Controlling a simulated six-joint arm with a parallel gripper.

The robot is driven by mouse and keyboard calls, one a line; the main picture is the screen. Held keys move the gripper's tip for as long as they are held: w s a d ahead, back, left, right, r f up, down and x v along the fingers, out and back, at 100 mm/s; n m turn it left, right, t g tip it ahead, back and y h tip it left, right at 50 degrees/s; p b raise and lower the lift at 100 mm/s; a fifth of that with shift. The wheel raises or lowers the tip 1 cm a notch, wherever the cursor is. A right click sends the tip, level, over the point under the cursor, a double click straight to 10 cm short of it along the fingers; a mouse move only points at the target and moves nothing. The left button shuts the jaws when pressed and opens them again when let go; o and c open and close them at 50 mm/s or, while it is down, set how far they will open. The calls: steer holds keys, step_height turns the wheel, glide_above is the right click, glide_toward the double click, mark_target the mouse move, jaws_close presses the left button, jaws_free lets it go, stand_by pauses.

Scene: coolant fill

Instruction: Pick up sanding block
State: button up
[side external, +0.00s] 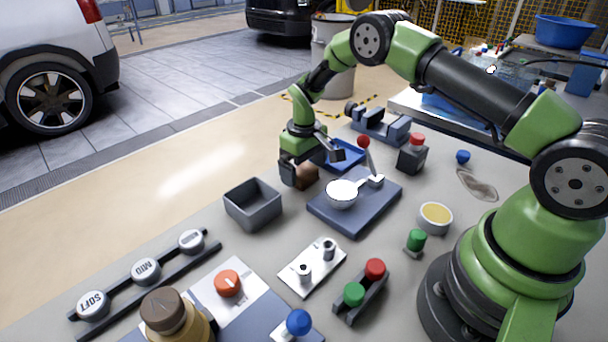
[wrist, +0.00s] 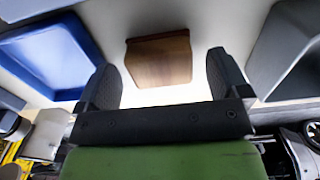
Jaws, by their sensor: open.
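The sanding block (wrist: 158,60) is a brown wooden block on the table. In the wrist view it shows beyond my fingertips, centred between them with gaps at both sides. In the side view the brown block (side external: 307,176) is partly hidden behind my gripper (side external: 298,172). My gripper points down close to the block, and in the wrist view its two dark fingers (wrist: 162,78) are apart with nothing held between them.
A blue tray (wrist: 50,58) lies to one side of the block and a grey bin (side external: 252,205) to the other. A slate-blue board (side external: 347,222) with a white bowl (side external: 341,194) stands close by.

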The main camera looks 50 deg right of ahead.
mark_target(304, 169)
steer(key=shift+f, duration=0.45)
steer(key=shift+c, duration=0.2)
steer(key=c, duration=1)
steer(key=shift+r, duration=0.1)
step_height(304, 169, up, 10)
steer(key=shift+f, duration=0.1)
